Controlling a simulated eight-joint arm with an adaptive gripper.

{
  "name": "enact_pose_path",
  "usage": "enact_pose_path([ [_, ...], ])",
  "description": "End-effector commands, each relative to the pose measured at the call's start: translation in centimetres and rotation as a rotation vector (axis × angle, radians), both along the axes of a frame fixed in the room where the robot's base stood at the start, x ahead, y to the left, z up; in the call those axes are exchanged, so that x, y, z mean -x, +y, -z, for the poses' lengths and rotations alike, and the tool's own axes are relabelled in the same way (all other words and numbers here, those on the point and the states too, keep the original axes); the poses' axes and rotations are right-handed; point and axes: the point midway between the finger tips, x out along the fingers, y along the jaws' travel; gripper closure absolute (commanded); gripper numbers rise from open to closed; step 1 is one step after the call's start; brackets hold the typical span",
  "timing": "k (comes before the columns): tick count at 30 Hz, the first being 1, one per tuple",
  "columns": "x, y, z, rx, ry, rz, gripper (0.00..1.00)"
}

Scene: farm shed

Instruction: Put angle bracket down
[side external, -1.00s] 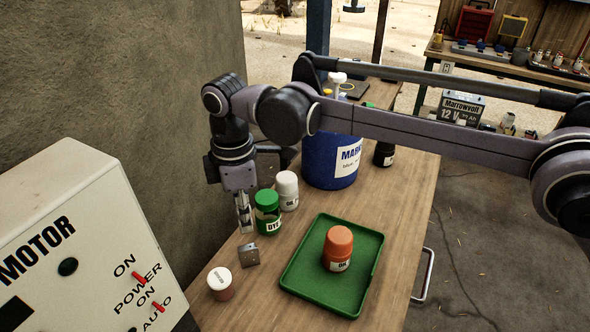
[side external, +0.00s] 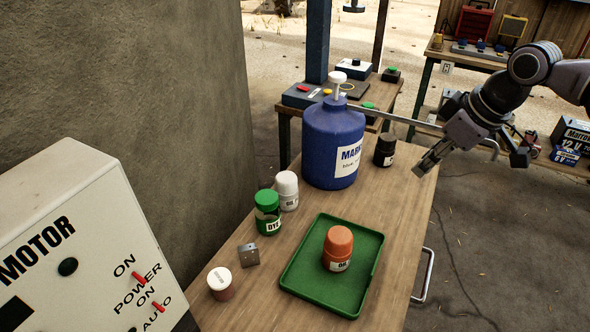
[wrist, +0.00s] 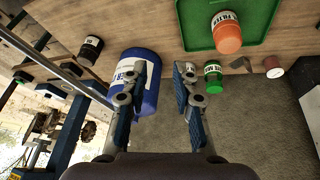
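The angle bracket (side external: 249,254) is a small grey metal piece with a hole. It rests on the wooden table (side external: 215,262) in the side external view, between the green-lidded dye jar (side external: 268,212) and a white-lidded jar (side external: 220,283). My gripper (side external: 421,168) is far from it, raised over the table's right edge near the black jar (side external: 384,150). In the wrist view my gripper (wrist: 160,82) has its two fingers spread wide apart with nothing between them.
A green tray (side external: 297,279) holds an orange jar (side external: 338,248) to the bracket's right. A white-lidded jar (side external: 287,190) and a large blue jug (side external: 331,150) stand farther back. The white motor box (side external: 75,235) is at front left. The table's right side is largely clear.

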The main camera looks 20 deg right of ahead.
Motion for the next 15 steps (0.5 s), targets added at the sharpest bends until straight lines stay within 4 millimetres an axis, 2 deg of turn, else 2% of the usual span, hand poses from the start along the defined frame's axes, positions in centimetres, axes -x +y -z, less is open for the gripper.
enact_pose_path([
  [1,1.4,-1.7,0.6,-0.017,-0.019,0.06,0.72],
  [6,5.2,-5.9,2.8,-0.077,-0.087,0.244,0.72],
  [10,7.6,-8.1,4.7,-0.117,-0.134,0.36,0.72],
  [15,9.3,-9.6,6.4,-0.149,-0.172,0.45,0.72],
])
